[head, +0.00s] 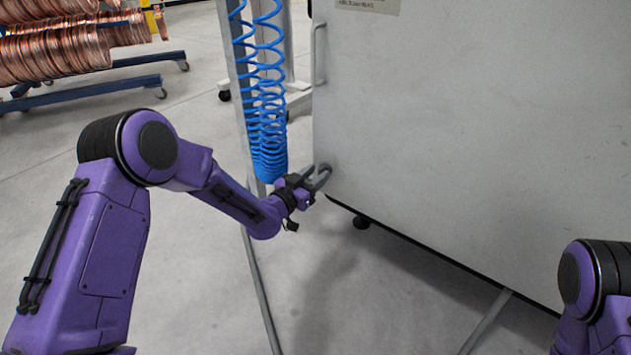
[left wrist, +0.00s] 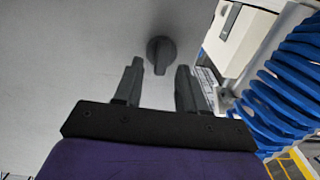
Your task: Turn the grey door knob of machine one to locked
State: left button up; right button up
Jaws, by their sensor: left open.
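The grey door knob (left wrist: 160,52) shows in the left wrist view near the edge of a light grey door, ahead of my left gripper (left wrist: 158,82). The knob has a round base with a bar-shaped grip pointing down in that view. My left gripper is open, and the knob appears between and beyond its two fingertips. In the head view the left gripper (head: 322,175) is at the lower left corner of the machine door (head: 450,130), and the knob (head: 325,168) is partly hidden by the fingers. I cannot tell whether they touch. My right gripper is out of view.
Blue coiled hoses (head: 262,110) hang on a grey post just left of the left gripper; they also show in the left wrist view (left wrist: 290,80). A grey handle (head: 319,55) is on the door above. Copper coils (head: 60,50) stand on a rack at far left.

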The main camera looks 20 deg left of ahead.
pick_arm(q)
jog(key=shift+w+d, duration=0.15)
jog(key=shift+w, duration=0.2)
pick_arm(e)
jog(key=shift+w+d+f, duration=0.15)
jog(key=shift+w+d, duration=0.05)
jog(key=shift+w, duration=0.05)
pick_arm(q)
jog(key=shift+c, duration=0.3)
grip_shut()
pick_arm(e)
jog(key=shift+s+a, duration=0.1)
